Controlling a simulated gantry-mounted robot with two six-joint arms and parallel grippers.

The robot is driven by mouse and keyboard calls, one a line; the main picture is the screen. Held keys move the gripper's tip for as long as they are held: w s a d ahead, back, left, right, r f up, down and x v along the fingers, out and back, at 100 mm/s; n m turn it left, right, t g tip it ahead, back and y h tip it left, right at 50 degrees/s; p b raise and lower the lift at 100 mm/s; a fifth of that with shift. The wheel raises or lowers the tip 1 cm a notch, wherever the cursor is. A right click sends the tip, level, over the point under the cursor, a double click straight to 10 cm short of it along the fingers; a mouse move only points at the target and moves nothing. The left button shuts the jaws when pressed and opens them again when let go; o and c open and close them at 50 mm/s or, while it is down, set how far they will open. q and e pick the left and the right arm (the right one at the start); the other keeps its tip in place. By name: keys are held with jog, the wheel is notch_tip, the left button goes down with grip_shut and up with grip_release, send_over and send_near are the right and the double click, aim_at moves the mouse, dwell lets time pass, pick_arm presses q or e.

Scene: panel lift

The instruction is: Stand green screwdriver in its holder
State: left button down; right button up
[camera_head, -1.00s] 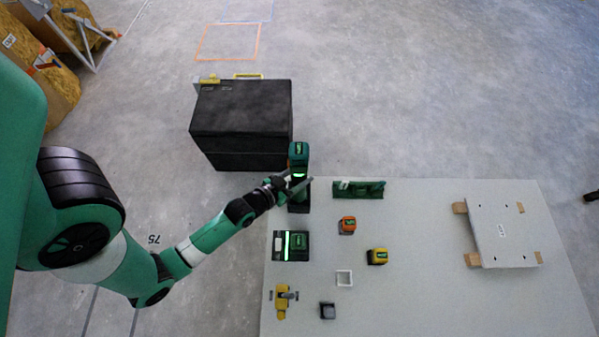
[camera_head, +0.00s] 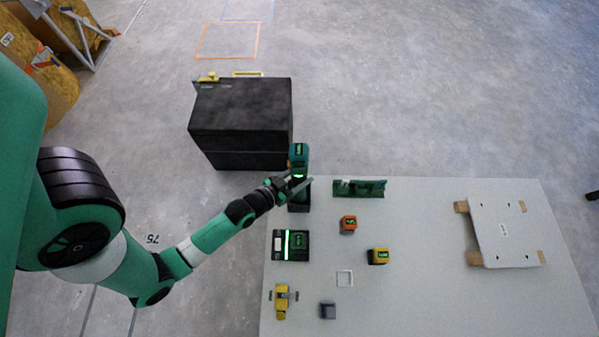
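The green screwdriver (camera_head: 298,154), a teal power tool with a bright green light band, stands upright at the table's back left corner. Its lower end is at a black holder (camera_head: 299,207); my gripper partly hides where they meet, so I cannot tell how deep it sits. My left gripper (camera_head: 298,184) reaches in from the left at the tool's lower part, with a finger across its front. I cannot tell whether the fingers grip it or stand open around it. My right gripper is out of view.
A large black box (camera_head: 241,120) stands behind the table. On the table (camera_head: 420,310) are a green rack (camera_head: 359,188), a black station (camera_head: 291,245), orange (camera_head: 348,223) and yellow (camera_head: 378,256) blocks, a yellow tool (camera_head: 282,300), a grey block (camera_head: 328,310) and a raised panel (camera_head: 502,232).

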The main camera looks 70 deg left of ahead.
aim_at(294, 184)
pick_arm(q)
jog(key=shift+w+f+b, duration=0.1)
jog(key=shift+f+b, duration=0.4)
jog(key=shift+f, duration=0.45)
dwell(0.5)
jog(key=shift+c, duration=0.6)
grip_release()
jog(key=shift+a, duration=0.1)
jog(key=shift+o, duration=0.6)
jog(key=shift+f, duration=0.2)
jog(key=shift+r, duration=0.15)
jog(key=shift+s+d, duration=0.35)
jog(key=shift+s, duration=0.35)
jog(key=shift+s+d, duration=0.35)
jog(key=shift+s, duration=0.35)
